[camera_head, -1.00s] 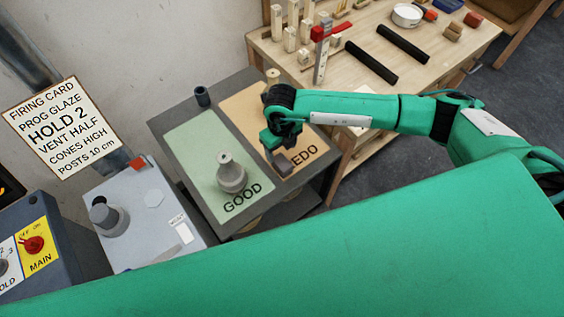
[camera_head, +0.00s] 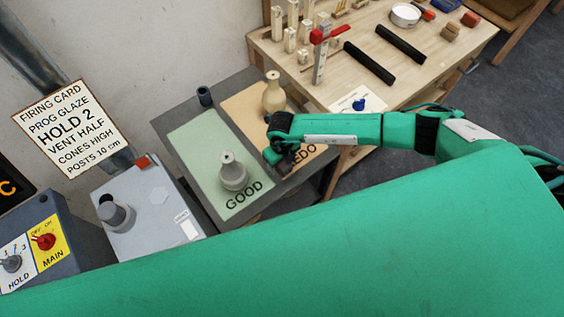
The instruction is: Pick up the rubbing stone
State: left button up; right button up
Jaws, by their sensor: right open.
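I cannot pick out the rubbing stone for certain. Small reddish-brown blocks (camera_head: 450,32) lie at the far right of the wooden bench, and a small dark cylinder (camera_head: 205,96) stands at the back of the grey table; either's identity is unclear. My right gripper (camera_head: 272,159) is open over the tan REDO panel (camera_head: 240,107), near its front end. The forearm and gripper hide part of that panel, so anything under them is hidden. No object shows between the fingers. My left gripper is not in view.
A tan vase (camera_head: 273,92) stands on the REDO panel and a grey vase (camera_head: 232,172) on the green GOOD panel (camera_head: 190,145). The wooden bench (camera_head: 430,75) holds posts, black bars and a blue item (camera_head: 359,104). A grey control box (camera_head: 140,205) stands at left.

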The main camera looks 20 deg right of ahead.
jog(key=c, duration=1.2)
jog(key=shift+r, duration=0.15)
notch_tip(320, 180, up, 20)
jog(key=b, duration=0.6)
